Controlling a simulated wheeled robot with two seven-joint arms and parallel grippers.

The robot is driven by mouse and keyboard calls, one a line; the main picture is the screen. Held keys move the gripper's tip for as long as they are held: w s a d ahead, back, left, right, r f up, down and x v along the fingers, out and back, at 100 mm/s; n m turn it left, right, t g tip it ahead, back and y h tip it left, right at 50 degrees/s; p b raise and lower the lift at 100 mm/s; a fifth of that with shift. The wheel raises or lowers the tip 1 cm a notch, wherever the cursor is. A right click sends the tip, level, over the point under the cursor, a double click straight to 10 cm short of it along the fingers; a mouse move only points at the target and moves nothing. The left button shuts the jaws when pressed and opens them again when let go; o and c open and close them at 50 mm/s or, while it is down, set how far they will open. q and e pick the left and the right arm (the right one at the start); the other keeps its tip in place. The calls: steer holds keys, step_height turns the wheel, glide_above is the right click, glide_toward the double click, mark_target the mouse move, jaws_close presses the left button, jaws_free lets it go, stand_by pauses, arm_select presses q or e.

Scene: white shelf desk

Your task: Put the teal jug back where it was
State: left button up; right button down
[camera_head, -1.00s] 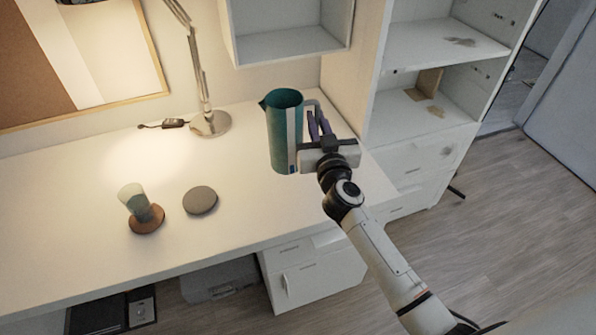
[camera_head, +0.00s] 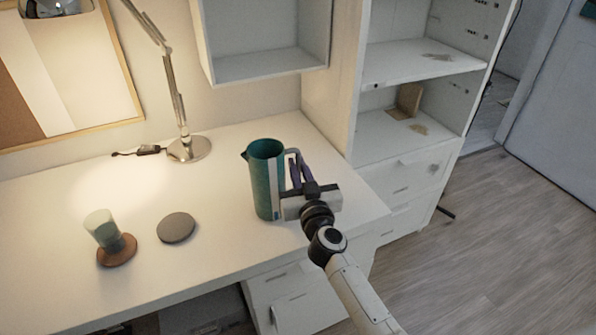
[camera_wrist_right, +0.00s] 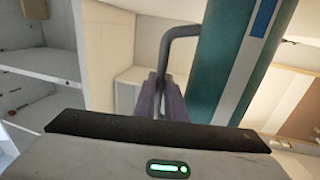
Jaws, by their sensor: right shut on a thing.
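The teal jug (camera_head: 261,184), with a pale stripe and a grey handle, is upright at the right part of the white desk (camera_head: 215,250). My right gripper (camera_head: 297,176) is shut on the jug's handle from the right. In the right wrist view the jug (camera_wrist_right: 232,65) fills the upper right, and the handle (camera_wrist_right: 168,50) runs down between the purple fingers (camera_wrist_right: 163,100). I cannot tell whether the jug's base touches the desk. My left gripper is not in view.
A grey round coaster (camera_head: 176,228) lies bare left of the jug. A greenish glass (camera_head: 103,230) stands on a brown coaster (camera_head: 117,251) farther left. A desk lamp (camera_head: 189,150) stands behind. A wall box (camera_head: 265,65) hangs above, and a shelf unit (camera_head: 400,140) stands right.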

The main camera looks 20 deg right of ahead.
steer(key=c, duration=1.8)
jaws_free()
steer(key=shift+r, duration=0.1)
steer(key=s+a+f+y, duration=0.1)
steer(key=s, duration=0.3)
steer(key=s+a+f+n+y+p, duration=0.1)
steer(key=s+a, duration=0.1)
steer(key=s, duration=0.2)
steer(key=s+a+f+n+y, duration=0.1)
steer(key=s+a+f, duration=0.1)
steer(key=s, duration=0.2)
steer(key=shift+s+y+p, duration=0.4)
steer(key=s+f+g, duration=0.3)
steer(key=s+f, duration=0.3)
steer(key=s, duration=0.1)
steer(key=s+a+f+n+g+y, duration=0.1)
steer(key=s+f+g, duration=0.2)
steer(key=s+f, duration=0.3)
steer(key=s+f+g, duration=0.3)
steer(key=s+f, duration=0.3)
steer(key=s, duration=0.4)
steer(key=shift+s+a+n, duration=0.1)
steer(key=shift+a+n, duration=0.3)
